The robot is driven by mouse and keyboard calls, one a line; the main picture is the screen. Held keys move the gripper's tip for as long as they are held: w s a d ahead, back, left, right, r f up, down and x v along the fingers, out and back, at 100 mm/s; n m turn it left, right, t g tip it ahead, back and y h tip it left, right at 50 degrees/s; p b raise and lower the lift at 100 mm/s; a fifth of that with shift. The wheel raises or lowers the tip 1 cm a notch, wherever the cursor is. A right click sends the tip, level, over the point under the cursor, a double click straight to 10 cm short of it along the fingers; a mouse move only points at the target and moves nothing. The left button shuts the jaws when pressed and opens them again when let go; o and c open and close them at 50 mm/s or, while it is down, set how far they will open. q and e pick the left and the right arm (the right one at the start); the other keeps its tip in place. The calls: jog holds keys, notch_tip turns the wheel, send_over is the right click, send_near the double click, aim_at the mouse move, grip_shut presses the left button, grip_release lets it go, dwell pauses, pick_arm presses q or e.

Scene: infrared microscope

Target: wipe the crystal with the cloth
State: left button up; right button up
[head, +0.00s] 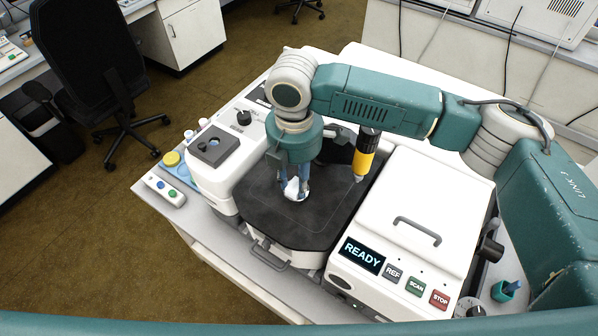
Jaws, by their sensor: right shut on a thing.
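My right gripper (294,186) points down over the black stage plate (290,228) of the microscope. It is shut on a small white cloth (296,193), which is bunched between the fingertips. The cloth is at or just above the plate; I cannot tell whether it touches. I cannot make out the crystal; it may be hidden under the cloth and gripper or be too small to see. My left gripper is out of view.
A yellow and black pointed tip (363,157) hangs right of my gripper. A white housing (400,216) with a handle and a READY display (362,255) stands at the right. A dark block (213,144) and a yellow-lidded pot (171,158) are at the left.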

jog(key=shift+p, duration=0.45)
jog(key=shift+w+d+p, duration=0.2)
jog(key=shift+w+d, duration=0.05)
jog(key=shift+w, duration=0.25)
jog(key=shift+w+d+p, duration=0.15)
jog(key=shift+w+d, duration=0.05)
jog(key=shift+w, duration=0.25)
jog(key=shift+s+a+p, duration=0.3)
jog(key=shift+s+p, duration=0.2)
jog(key=shift+p, duration=0.1)
jog(key=shift+s+a+p, duration=0.25)
jog(key=shift+s+p, duration=0.25)
jog(key=shift+p, duration=0.05)
jog(key=shift+w+d+p, duration=0.1)
jog(key=shift+w+p, duration=0.05)
jog(key=shift+p, duration=0.2)
jog(key=shift+w+d, duration=0.1)
jog(key=shift+w, duration=0.05)
jog(key=shift+w+d, duration=0.4)
jog(key=shift+w, duration=0.2)
